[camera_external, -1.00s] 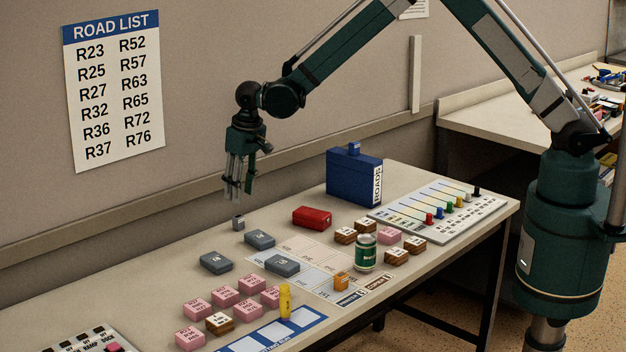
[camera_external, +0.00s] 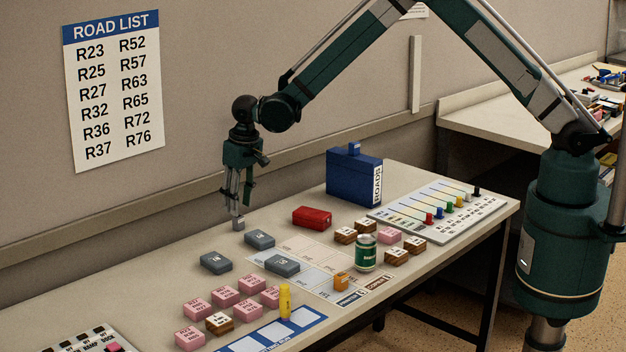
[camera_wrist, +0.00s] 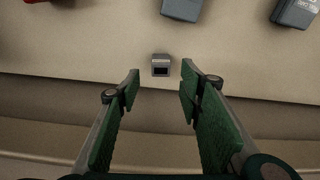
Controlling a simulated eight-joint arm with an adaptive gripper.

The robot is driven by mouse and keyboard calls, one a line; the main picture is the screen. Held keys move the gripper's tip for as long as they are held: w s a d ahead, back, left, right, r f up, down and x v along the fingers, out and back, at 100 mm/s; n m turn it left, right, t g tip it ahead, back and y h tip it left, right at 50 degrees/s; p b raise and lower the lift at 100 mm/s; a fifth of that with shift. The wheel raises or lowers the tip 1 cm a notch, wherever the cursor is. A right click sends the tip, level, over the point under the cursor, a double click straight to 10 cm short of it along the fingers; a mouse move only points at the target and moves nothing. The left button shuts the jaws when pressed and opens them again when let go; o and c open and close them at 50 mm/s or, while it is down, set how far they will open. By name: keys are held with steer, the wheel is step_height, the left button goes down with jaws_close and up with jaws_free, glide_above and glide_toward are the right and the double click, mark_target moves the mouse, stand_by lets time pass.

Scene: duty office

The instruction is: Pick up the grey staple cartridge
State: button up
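The grey staple cartridge (camera_external: 238,223) is a small block standing on the table near its wall-side edge. It also shows in the wrist view (camera_wrist: 160,65), at the top centre, with a dark face toward me. My gripper (camera_external: 235,211) hangs pointing down just above it in the external view. In the wrist view my gripper (camera_wrist: 160,82) is open, with green-padded fingers apart. The cartridge shows beyond the fingertips, roughly between their lines. I cannot tell whether any finger touches it.
Dark grey blocks (camera_external: 260,240) lie close to the cartridge's right and front. A red box (camera_external: 312,217) and a blue ROADS box (camera_external: 354,177) stand farther right. The wall (camera_external: 120,200) is close behind. Pink blocks (camera_external: 225,297) lie nearer the front. The table around the cartridge is clear.

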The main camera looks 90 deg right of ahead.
mark_target(238, 223)
steer(key=shift+f, duration=0.3)
steer(key=shift+w+d+f, duration=0.1)
steer(key=shift+w+f, duration=0.05)
steer(key=shift+f, duration=1.1)
steer(key=shift+w+d+f, duration=0.1)
steer(key=shift+w+f, duration=0.05)
steer(key=shift+f, duration=1.1)
steer(key=c, duration=1)
